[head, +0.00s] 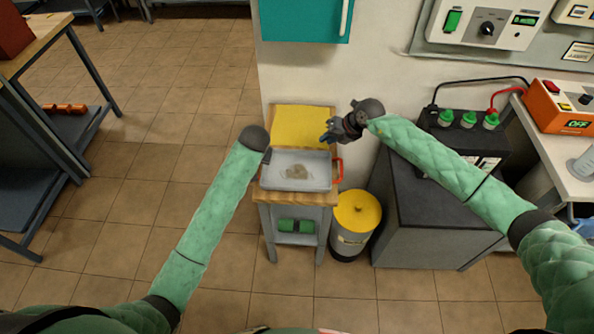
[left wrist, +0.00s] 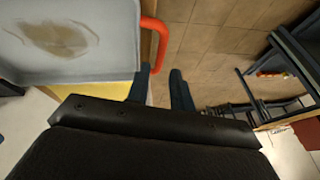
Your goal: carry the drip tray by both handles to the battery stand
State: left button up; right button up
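The grey drip tray (head: 300,182), with a brown stain in its bottom, lies flat on a small wooden stand. Its right red handle (head: 338,170) is clear. The other red handle (left wrist: 162,45) shows in the left wrist view; my arm hides it in the head view. My left gripper (left wrist: 163,72) is open at that handle, with the bar's near end between or just above its fingertips; contact is unclear. My right gripper (head: 326,134) is open and empty above the tray's back right corner. The battery stand (head: 430,225) is a dark grey cabinet at right.
A yellow sheet (head: 300,125) lies behind the tray. A yellow-lidded bin (head: 356,212) stands between the wooden stand (head: 265,197) and the battery stand. A black battery (head: 465,140) with green caps and cables occupies the battery stand's back. Tiled floor is free at left.

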aim_at(342, 167)
pick_arm(q)
jog(key=shift+w+f+n, duration=0.1)
jog(key=shift+f+n, duration=0.15)
jog(key=shift+n, duration=0.15)
pick_arm(e)
jog(key=s+d+f+m+g+h, duration=0.1)
jog(key=s+d+f+g+h, duration=0.1)
jog(key=d, duration=0.4)
jog(key=shift+s+d+f+m+g+h, duration=0.3)
jog(key=shift+s+d+f+h, duration=0.1)
jog(key=shift+s+f+h, duration=0.6)
pick_arm(q)
jog(key=shift+a+f, duration=0.1)
pick_arm(e)
jog(key=shift+w, duration=0.1)
